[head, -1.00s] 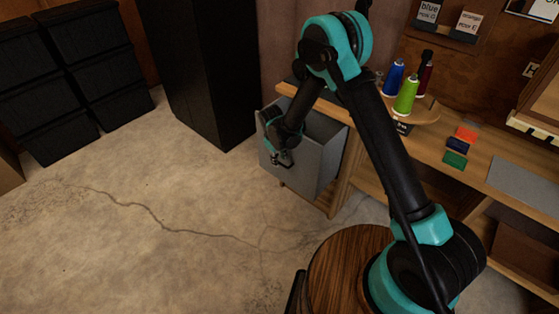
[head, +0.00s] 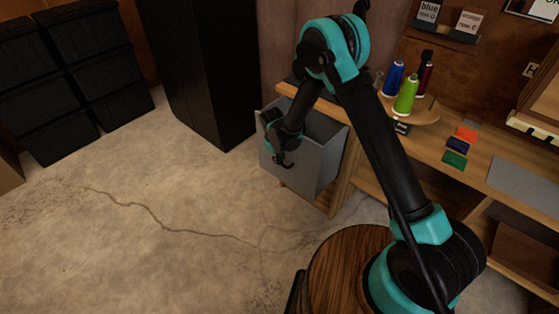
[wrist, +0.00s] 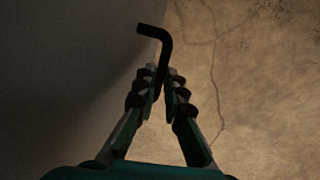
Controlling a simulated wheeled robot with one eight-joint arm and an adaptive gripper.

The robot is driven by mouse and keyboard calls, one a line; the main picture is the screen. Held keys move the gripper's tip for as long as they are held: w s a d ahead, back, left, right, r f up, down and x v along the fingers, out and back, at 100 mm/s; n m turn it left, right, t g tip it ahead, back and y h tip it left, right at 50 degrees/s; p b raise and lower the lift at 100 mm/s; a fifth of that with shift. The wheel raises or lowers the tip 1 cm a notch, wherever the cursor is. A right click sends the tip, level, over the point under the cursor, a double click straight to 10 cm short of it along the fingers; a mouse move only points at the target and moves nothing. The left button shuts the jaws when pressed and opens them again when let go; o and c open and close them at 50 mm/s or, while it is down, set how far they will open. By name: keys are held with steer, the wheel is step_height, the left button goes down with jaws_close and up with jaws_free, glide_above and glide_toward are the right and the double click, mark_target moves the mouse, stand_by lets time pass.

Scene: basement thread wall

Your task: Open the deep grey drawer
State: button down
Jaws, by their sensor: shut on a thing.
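The deep grey drawer (head: 315,163) stands pulled out from under the left end of the wooden workbench, its open top showing. My gripper (head: 283,161) is at the drawer's front face. In the wrist view my gripper (wrist: 163,78) is shut on the dark bent drawer handle (wrist: 153,31), whose hooked end sticks out beyond the fingertips. The drawer's grey front (wrist: 75,70) fills the left of the wrist view. My wrist and forearm hide part of the drawer front and opening in the head view.
The workbench (head: 420,140) carries blue, green and dark red thread spools and several coloured swatches. A tall black cabinet (head: 205,75) stands left of the drawer. Black bins (head: 55,125) are stacked at far left. The concrete floor (head: 150,220) before the drawer is clear.

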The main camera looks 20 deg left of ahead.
steer(key=s, duration=0.1)
steer(key=s+a, duration=0.1)
steer(key=s, duration=0.1)
steer(key=shift+a, duration=0.1)
steer(key=c, duration=1.6)
jaws_free()
step_height(320, 180, up, 12)
steer(key=s, duration=0.2)
steer(key=shift+a, duration=0.4)
